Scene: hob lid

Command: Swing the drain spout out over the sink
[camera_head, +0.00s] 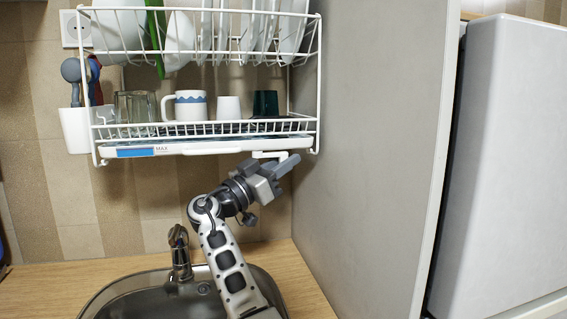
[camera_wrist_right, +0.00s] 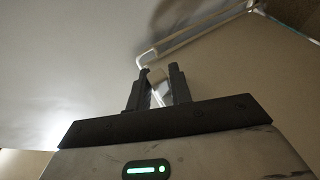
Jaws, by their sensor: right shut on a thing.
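The drain spout (camera_head: 266,154) is a small white piece under the right part of the drip tray (camera_head: 205,147), below the wall dish rack. My right gripper (camera_head: 287,166) is raised to it from below and covers part of it. In the right wrist view, my right gripper (camera_wrist_right: 157,78) has its two dark fingers closed around the pale spout (camera_wrist_right: 159,92). The steel sink (camera_head: 140,296) is below, with its tap (camera_head: 179,250) at the back. My left gripper is not in view.
The white dish rack (camera_head: 319,80) holds plates above and a glass, a mug (camera_head: 190,106) and cups below. A utensil holder (camera_head: 76,130) hangs at its left. A tall grey panel (camera_head: 370,150) stands close to the right of my gripper. Open space lies between rack and sink.

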